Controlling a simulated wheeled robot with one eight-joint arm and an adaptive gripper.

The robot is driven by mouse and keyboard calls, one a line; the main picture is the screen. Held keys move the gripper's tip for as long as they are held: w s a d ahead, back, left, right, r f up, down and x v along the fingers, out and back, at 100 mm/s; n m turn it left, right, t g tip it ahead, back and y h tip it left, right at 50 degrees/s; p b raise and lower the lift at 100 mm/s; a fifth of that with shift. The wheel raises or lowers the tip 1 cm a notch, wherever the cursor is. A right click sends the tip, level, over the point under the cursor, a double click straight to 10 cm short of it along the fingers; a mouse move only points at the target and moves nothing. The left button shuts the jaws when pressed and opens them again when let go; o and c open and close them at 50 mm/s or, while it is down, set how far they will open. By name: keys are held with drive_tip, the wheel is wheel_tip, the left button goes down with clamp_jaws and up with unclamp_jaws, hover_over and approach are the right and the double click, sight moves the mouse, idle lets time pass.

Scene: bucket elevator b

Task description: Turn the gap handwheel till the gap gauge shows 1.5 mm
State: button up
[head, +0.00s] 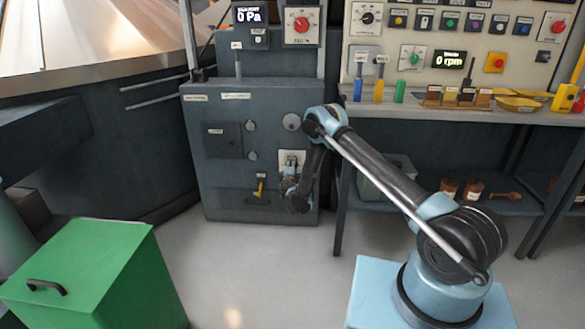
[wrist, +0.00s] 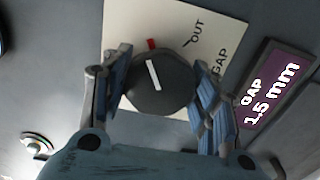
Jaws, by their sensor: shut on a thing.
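The gap handwheel is a dark round knob (wrist: 160,85) with a white pointer line, set on a pale plate (wrist: 185,30) marked "OUT" and "GAP". A red mark shows at its rim. My gripper (wrist: 155,90) has its blue-grey fingers on both sides of the knob and is shut on it. The gap gauge (wrist: 270,95) right of it in the wrist view reads 1.5 mm. In the head view my gripper (head: 291,185) is at the front of the dark cabinet (head: 235,190), in front of a small pale plate (head: 291,157); the knob is hidden there.
A small dark door panel (head: 222,140), round knobs (head: 252,155) and a yellow lever (head: 259,189) lie left of my gripper. A workbench (head: 450,112) with tools stands right. A green bin (head: 90,270) stands at the lower left. The floor between is clear.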

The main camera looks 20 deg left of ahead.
drive_tip(key=n, duration=0.3)
drive_tip(key=shift+s+a+n, duration=0.1)
drive_tip(key=shift+n, duration=0.2)
drive_tip(key=o, duration=1.1)
drive_tip(key=shift+f, duration=0.1)
drive_tip(key=shift+c, duration=0.2)
